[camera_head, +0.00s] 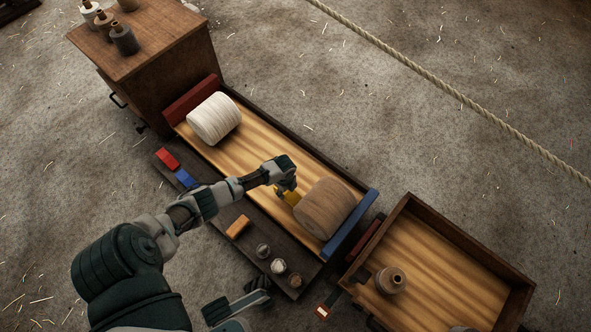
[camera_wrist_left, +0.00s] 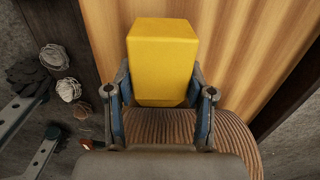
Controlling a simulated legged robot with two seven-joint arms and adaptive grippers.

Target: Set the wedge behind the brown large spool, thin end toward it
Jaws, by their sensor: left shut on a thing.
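The brown large spool (camera_head: 326,208) lies on its side near the right end of a wooden bed, close to a blue end stop. My left gripper (camera_head: 289,189) is just left of the spool, shut on the yellow wedge (camera_head: 292,198). In the left wrist view the wedge (camera_wrist_left: 162,55) sits between the two fingers (camera_wrist_left: 162,108), and the ribbed spool (camera_wrist_left: 235,135) shows below and to the right of them. I cannot tell whether the wedge touches the bed or the spool, nor which way its thin end points.
A white spool (camera_head: 214,119) lies at the bed's far left end by a red stop (camera_head: 191,99). A front ledge holds red (camera_head: 167,159), blue (camera_head: 186,178) and orange (camera_head: 238,227) blocks and small balls. A tray (camera_head: 440,255) stands right.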

